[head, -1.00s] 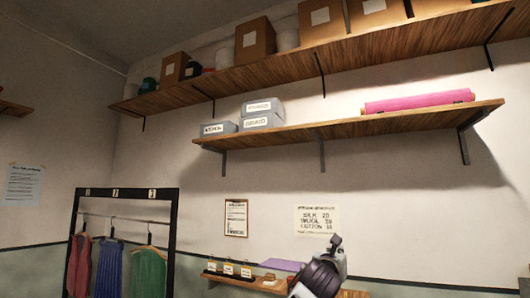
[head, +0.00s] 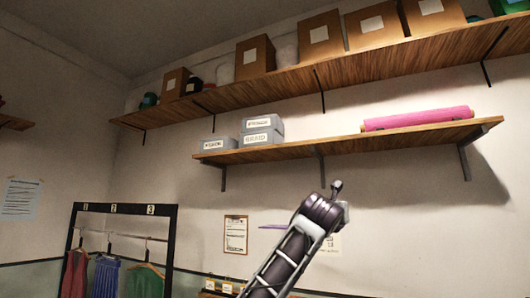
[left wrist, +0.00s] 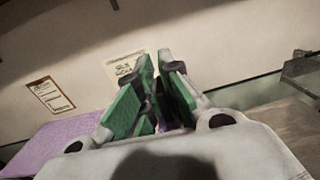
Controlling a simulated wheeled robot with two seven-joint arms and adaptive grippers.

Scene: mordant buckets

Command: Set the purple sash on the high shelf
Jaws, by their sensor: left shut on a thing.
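The purple sash (head: 272,227) shows edge-on as a thin flat strip in the head view, off the low ledge and below the wall shelves. In the left wrist view it lies flat at the left (left wrist: 60,145), and a bit of purple shows between the fingers. My left gripper (left wrist: 157,70) is shut on it; in the head view my wrist (head: 322,212) hides the fingers. Two high wall shelves are above: a long upper shelf (head: 290,88) and a shorter one (head: 345,145) under it. My right gripper is not in view.
The shorter shelf holds grey labelled boxes (head: 262,138) at its left and a pink roll (head: 418,118) at its right, with bare board between. Cardboard boxes (head: 255,58) crowd the upper shelf. A garment rack (head: 125,208) stands at left. A metal bracket (head: 465,164) supports the shorter shelf.

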